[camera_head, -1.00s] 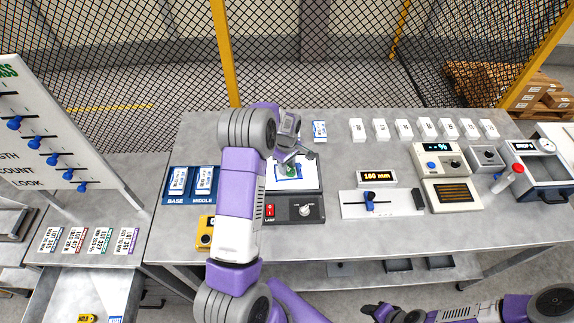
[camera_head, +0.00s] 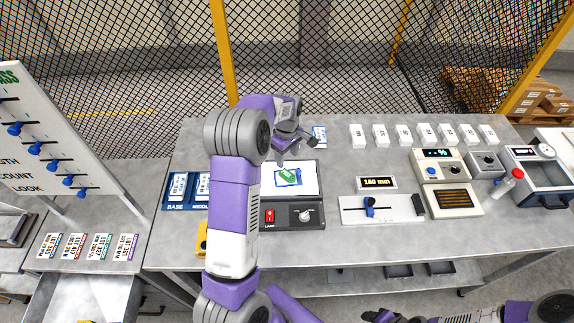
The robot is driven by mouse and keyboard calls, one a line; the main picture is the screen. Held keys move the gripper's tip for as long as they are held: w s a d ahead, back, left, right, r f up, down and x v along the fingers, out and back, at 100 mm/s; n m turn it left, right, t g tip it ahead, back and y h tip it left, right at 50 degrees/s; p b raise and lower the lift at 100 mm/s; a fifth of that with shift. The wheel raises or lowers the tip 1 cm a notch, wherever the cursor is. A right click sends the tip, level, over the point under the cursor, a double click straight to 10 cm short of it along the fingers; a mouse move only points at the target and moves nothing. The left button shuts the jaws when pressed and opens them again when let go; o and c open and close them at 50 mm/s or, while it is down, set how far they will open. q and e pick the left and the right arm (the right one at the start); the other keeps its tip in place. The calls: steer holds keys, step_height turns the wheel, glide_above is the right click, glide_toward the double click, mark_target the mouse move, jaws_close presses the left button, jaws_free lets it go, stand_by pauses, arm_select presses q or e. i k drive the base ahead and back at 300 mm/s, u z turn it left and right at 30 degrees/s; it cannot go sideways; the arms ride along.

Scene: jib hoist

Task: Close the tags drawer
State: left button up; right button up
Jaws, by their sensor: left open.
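An open drawer (camera_head: 103,292) juts out below the grey bench at the lower left. The bottom edge of the view cuts it off, and a sliver of a yellow tag (camera_head: 86,321) shows in it. No label on the drawer can be read. My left gripper (camera_head: 296,149) is open and empty at the back of the middle bench, above the far edge of a white lit panel and far from the drawer. My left arm hides part of the bench. My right gripper (camera_head: 380,316) is at the bottom edge, partly cut off, and its jaws are unclear.
A lamp box (camera_head: 290,214) with the white panel (camera_head: 305,169) and a green-blue card stands mid-bench. Blue trays with blocks (camera_head: 177,186) lie left of my arm. Several lot cards (camera_head: 88,246) lie above the drawer. A slanted board (camera_head: 45,130) with blue sliders stands at left.

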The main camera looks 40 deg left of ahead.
mark_target(59, 297)
steer(key=k, duration=1)
